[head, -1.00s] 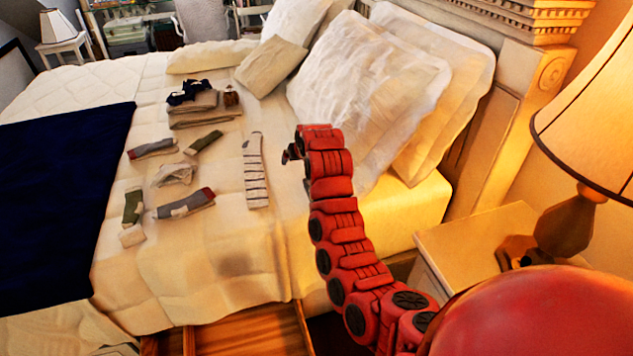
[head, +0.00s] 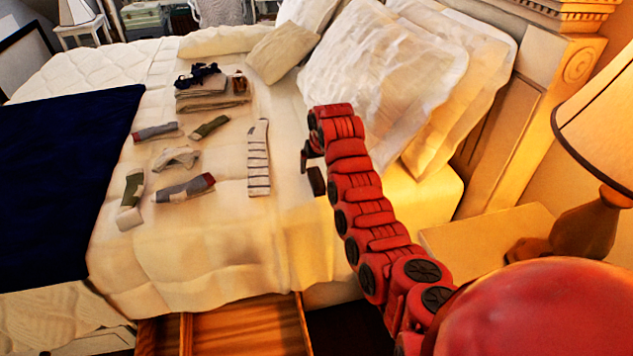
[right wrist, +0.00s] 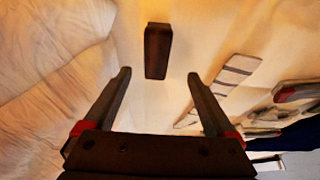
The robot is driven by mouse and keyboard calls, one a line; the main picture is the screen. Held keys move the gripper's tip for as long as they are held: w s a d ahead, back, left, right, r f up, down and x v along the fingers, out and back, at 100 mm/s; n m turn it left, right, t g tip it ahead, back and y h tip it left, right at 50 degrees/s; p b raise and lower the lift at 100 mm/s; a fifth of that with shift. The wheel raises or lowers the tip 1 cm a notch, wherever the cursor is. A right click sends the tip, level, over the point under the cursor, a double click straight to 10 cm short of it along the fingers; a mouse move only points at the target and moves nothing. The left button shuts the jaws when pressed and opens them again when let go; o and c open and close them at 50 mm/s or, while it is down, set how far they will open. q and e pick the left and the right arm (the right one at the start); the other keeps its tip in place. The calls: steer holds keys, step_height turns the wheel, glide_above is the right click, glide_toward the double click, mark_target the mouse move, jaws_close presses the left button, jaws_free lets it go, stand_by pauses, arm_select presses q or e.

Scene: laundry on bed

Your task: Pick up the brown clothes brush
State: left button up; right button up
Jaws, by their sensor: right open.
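The brown clothes brush (right wrist: 158,50) shows in the right wrist view as a dark brown, narrow block on the cream bedding. It lies ahead of my right gripper (right wrist: 160,73), roughly centred between its two spread fingers and beyond their tips. The gripper is open and empty, apart from the brush. In the head view, my right gripper (head: 309,168) hangs over the bed near the pillows, partly hidden by my red arm. A dark block beside it there may be a finger or the brush; I cannot tell which. My left gripper is not in view.
A striped sock (head: 259,160) lies left of the gripper, with several other socks farther left. Folded clothes (head: 213,88) with a small brown object on top lie farther back. White pillows (head: 385,85) stand to the right. An open wooden drawer (head: 245,330) is below the bed edge.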

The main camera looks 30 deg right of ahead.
mark_target(317, 177)
steer(key=shift+x, duration=1.05)
steer(key=shift+w+d+f, duration=0.2)
steer(key=shift+w+f, duration=0.1)
steer(key=shift+f, duration=0.25)
steer(key=shift+w+d+f, duration=0.25)
steer(key=shift+w+f, duration=0.05)
steer(key=shift+f, duration=0.25)
steer(key=shift+b+x, duration=0.35)
steer(key=shift+x, duration=0.85)
steer(key=shift+w, duration=0.1)
steer(key=shift+f, duration=0.3)
jaws_close()
steer(key=shift+r, duration=0.1)
